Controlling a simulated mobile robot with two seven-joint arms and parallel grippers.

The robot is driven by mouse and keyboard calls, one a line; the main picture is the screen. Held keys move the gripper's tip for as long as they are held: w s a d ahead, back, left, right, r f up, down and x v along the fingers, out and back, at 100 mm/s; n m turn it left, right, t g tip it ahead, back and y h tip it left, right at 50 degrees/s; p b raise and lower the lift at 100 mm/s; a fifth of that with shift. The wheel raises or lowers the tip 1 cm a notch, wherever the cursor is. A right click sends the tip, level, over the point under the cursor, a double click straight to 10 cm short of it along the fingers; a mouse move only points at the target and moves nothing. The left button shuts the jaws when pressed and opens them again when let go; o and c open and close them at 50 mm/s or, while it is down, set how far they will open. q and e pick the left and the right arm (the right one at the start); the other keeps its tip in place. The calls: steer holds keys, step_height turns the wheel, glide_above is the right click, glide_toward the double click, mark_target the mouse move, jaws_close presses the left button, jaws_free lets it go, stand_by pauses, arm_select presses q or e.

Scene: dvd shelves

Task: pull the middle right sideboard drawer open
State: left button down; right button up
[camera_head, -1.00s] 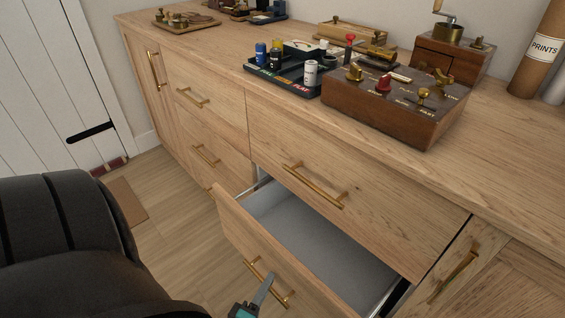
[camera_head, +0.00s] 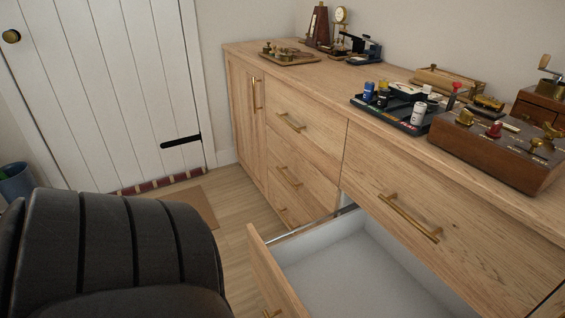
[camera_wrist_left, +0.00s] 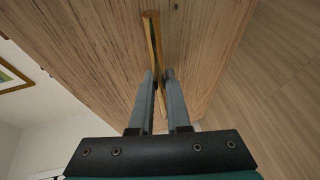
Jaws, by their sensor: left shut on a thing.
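The middle right drawer (camera_head: 275,276) of the wooden sideboard stands well out from the cabinet, and its pale grey inside (camera_head: 350,272) looks empty. Its brass handle (camera_head: 271,313) is cut off by the bottom edge of the head view. In the left wrist view the brass handle (camera_wrist_left: 153,38) runs up from between the fingers, across the wooden drawer front (camera_wrist_left: 95,45). My left gripper (camera_wrist_left: 161,76) is shut on this handle. It is not seen in the head view now. My right gripper is in neither view.
Above the open drawer, the top right drawer (camera_head: 390,185) is closed. Closed drawers (camera_head: 300,125) and a door (camera_head: 246,120) are to the left. A dark tray (camera_head: 390,112) and a wooden control box (camera_head: 500,150) stand on the sideboard top. Bare floor (camera_head: 232,215) shows beside the drawer.

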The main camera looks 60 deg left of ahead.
arm_select(q)
steer(key=c, duration=0.9)
jaws_free()
steer(key=p+v, duration=0.2)
steer(key=v, duration=1.3)
steer(key=shift+s+d+r, duration=0.1)
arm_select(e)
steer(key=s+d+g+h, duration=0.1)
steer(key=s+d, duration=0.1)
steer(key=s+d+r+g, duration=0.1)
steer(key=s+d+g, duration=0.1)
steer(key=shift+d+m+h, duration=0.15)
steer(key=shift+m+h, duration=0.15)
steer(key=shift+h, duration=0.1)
